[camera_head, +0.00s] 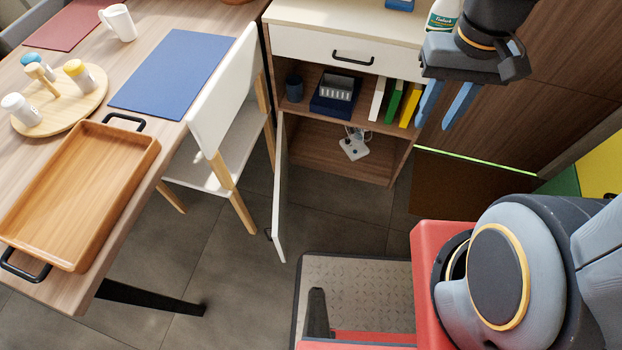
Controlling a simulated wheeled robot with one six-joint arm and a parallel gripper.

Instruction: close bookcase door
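The bookcase (333,165) stands at the upper middle, with a white drawer (300,44) above an open compartment. Its white door (280,195) is hinged on the left side and stands open, swung out toward me, so I see it nearly edge-on. A small dark handle (268,234) is near the door's free edge. The door's free edge is close to a chair. My gripper (443,112) hangs at the upper right, in front of the bookcase's right side. Its two blue fingers point down and are apart, with nothing between them. It is well away from the door.
A white chair (222,105) stands just left of the door, beside a wooden table holding a tray (82,190), blue mat (172,72) and mug (118,22). Books (393,101) and a dark box (338,92) fill the shelf. Floor (345,215) before the bookcase is clear.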

